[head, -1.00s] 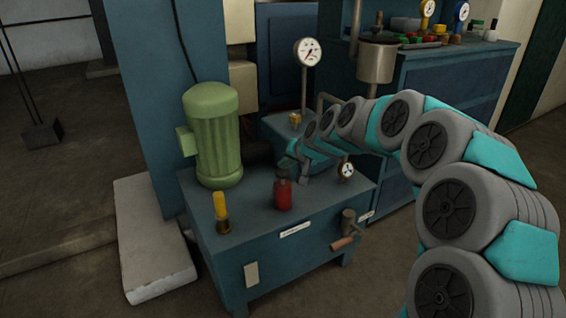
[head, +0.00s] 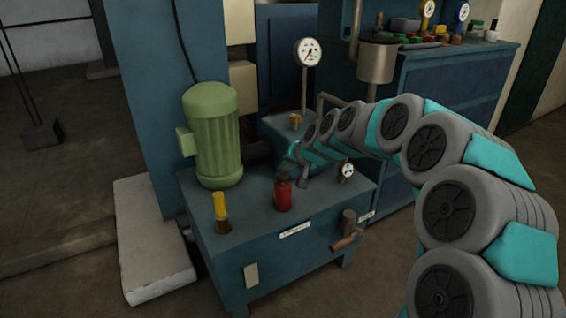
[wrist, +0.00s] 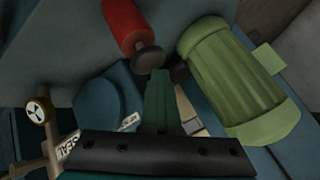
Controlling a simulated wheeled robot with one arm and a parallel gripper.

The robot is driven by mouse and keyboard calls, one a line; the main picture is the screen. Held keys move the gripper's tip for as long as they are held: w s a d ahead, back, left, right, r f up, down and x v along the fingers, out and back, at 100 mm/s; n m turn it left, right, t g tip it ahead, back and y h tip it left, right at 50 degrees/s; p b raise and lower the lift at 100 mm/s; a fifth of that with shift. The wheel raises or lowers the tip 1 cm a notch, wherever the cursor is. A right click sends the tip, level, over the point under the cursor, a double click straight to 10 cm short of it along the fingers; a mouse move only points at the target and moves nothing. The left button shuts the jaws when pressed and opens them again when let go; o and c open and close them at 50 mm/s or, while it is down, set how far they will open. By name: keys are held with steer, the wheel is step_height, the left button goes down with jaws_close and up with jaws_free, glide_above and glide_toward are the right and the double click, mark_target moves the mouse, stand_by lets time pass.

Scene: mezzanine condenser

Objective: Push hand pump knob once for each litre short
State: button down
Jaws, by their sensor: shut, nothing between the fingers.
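The hand pump, a red cylinder (head: 283,195) with a dark knob, stands on top of the blue cabinet near its front. In the wrist view its red body (wrist: 122,24) and dark round knob (wrist: 148,59) show at the top, with a short stem between them. My gripper (head: 288,166) is at the knob in the head view, with its tip partly hidden. In the wrist view my green fingers (wrist: 159,76) are together and empty, with their tips at the knob's edge. I cannot tell whether they touch it.
A green motor (head: 213,135) and a yellow-topped fitting (head: 221,212) stand left of the pump. A small gauge (head: 346,170) is to its right, and a taller gauge (head: 308,52) stands behind. A crank handle (head: 347,238) sticks out in front of the blue cabinet (head: 262,238).

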mark_target(285, 175)
steer(key=shift+f, duration=0.1)
stand_by(0.4)
steer(key=shift+r+p, duration=1)
steer(key=shift+r, duration=1.7)
steer(key=shift+r+p, duration=0.95)
steer(key=shift+r, duration=1.6)
steer(key=shift+w+d, duration=0.1)
